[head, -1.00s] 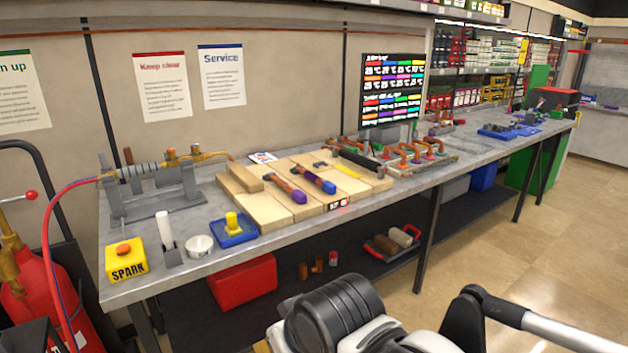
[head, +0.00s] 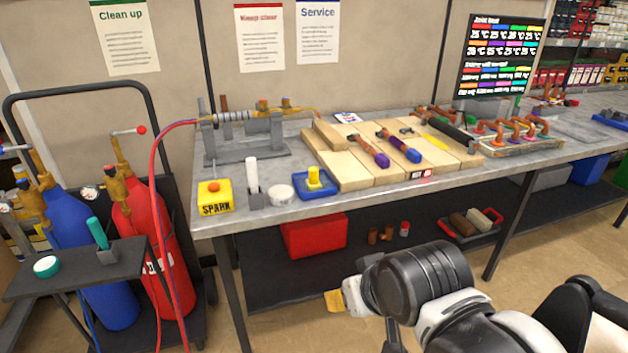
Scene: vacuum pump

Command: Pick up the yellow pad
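A blue tray (head: 333,190) stands near the bench's front edge, with a small yellow piece (head: 314,178) upright in it. A flat yellow strip (head: 437,142) lies on the wooden boards farther right. I cannot tell which yellow thing is the pad. My arm shows at the bottom, in front of the bench. A small yellow-tan piece (head: 334,300) sits at its left end, by the white part. I cannot tell if it is held or part of my gripper. My gripper's fingers cannot be made out, and nothing shows it touching anything on the bench.
A yellow SPARK box (head: 215,196), a white cylinder in a dark holder (head: 254,184) and a white round dish (head: 281,194) stand left of the tray. Gas bottles on a cart (head: 143,226) and a side shelf (head: 80,268) stand left. A red box (head: 313,236) is under the bench.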

